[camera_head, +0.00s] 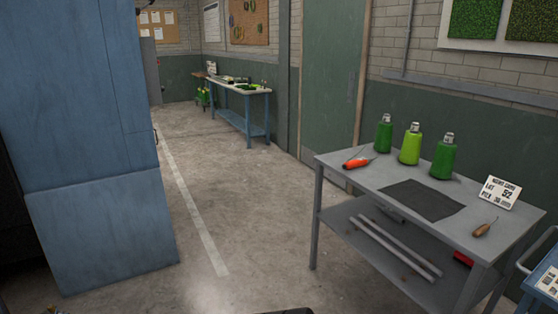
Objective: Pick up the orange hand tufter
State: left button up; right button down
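The orange hand tufter (357,163) lies on the left end of the grey metal table (380,175), near its left edge. Its thin metal shaft points up and to the right. A second hand tool with a brown handle (483,229) lies near the table's right end. Neither of my grippers shows in the head view. Small dark shapes at the bottom edge are too cut off to identify.
Three green yarn cones (410,148), a dark mat (422,200) and a lot sign (494,191) are on the table. Metal bars (390,248) lie on its lower shelf. A blue cabinet (90,130) stands left, a blue cart (540,270) right. The floor (240,220) between is clear.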

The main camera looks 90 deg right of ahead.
aim_at(353, 164)
jog(key=z, duration=3.35)
